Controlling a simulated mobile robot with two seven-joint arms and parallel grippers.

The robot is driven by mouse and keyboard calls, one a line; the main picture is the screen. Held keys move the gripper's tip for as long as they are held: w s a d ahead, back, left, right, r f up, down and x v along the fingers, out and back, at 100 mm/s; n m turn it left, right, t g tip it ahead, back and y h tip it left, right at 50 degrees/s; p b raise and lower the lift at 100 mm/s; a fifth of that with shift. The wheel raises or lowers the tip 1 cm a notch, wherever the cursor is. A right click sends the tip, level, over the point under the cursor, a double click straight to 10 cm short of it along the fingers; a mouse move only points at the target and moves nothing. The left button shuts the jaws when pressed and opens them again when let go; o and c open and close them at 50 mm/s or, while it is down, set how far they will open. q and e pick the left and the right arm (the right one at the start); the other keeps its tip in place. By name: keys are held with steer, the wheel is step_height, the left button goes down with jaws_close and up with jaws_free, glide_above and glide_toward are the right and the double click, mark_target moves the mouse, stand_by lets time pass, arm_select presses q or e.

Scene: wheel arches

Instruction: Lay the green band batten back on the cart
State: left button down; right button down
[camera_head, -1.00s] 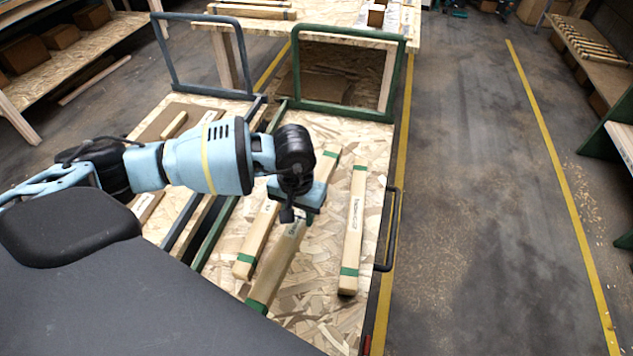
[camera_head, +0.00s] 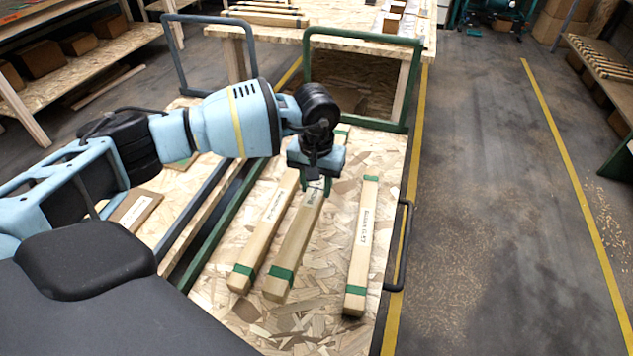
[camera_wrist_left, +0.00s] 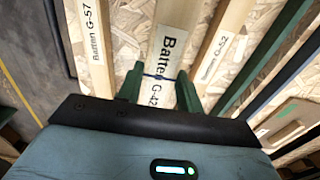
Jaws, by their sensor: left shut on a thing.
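My left gripper (camera_head: 316,184) is shut on the middle green band batten (camera_head: 294,248), holding it by its far part over the cart's chipboard deck (camera_head: 328,270). In the left wrist view, this batten, labelled G-42 (camera_wrist_left: 172,28), lies between the two green fingers (camera_wrist_left: 158,80). It looks wider there than its neighbours, as if raised nearer the camera; I cannot tell how large any gap beneath it is. A similar batten (camera_head: 264,226) lies close on its left, and another, labelled G-57 (camera_head: 362,240), lies farther right. My right gripper is not in view.
The cart has a green end hoop (camera_head: 364,38) and a black side handle (camera_head: 402,246). A workbench (camera_head: 330,36) stands behind. The floor right of the cart is clear.

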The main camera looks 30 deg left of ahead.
arm_select(q)
step_height(320, 180, down, 2)
steer(key=shift+f+b, duration=0.1)
steer(key=shift+b, duration=0.45)
steer(key=shift+f+b, duration=0.8)
steer(key=shift+f, duration=0.6)
step_height(320, 180, down, 2)
steer(key=shift+b, duration=0.7)
steer(key=shift+f+b, duration=0.35)
steer(key=shift+f, duration=0.2)
steer(key=c, duration=0.9)
jaws_free()
steer(key=shift+o, duration=0.2)
step_height(320, 180, up, 6)
steer(key=shift+r+p, duration=0.25)
steer(key=shift+p, duration=0.1)
steer(key=shift+r, duration=0.7)
